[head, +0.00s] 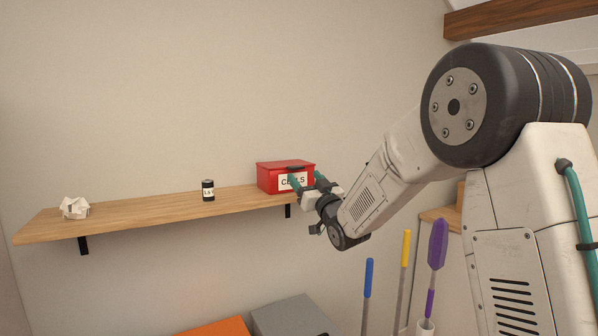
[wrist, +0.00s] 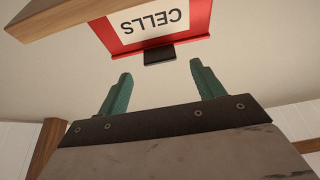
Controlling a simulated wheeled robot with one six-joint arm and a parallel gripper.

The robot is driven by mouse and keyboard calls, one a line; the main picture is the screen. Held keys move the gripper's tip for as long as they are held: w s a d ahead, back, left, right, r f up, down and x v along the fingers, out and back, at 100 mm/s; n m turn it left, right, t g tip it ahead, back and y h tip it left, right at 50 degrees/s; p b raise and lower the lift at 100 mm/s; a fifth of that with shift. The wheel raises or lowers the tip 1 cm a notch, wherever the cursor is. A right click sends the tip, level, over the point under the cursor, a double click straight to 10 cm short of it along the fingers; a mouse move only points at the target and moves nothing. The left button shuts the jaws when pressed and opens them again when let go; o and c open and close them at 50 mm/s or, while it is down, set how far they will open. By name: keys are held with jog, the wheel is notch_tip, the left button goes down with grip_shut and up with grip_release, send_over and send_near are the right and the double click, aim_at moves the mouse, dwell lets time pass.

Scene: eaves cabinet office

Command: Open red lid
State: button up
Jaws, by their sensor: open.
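A red box with a white label reading CELLS (head: 268,183) stands at the right end of the wooden shelf. Its red lid (head: 275,166) is shut, with a dark tab (head: 297,168) at its front edge. In the wrist view, the label side of the box (wrist: 108,30) appears upside down, with the dark tab (wrist: 159,56) ahead of the fingers. My gripper (head: 306,179) is in front of the box. Its two green fingers (wrist: 158,77) are open and empty, apart from the tab. The fingers hide part of the box front in the head view.
The wooden shelf (head: 150,212) also carries a small dark labelled cylinder (head: 208,190) and a crumpled white paper (head: 75,207). Below stand an orange box (head: 217,328), a grey box (head: 290,318) and upright blue, yellow and purple handles (head: 437,245). The shelf between cylinder and red box is clear.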

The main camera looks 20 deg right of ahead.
aim_at(299, 169)
jog(key=x, duration=0.5)
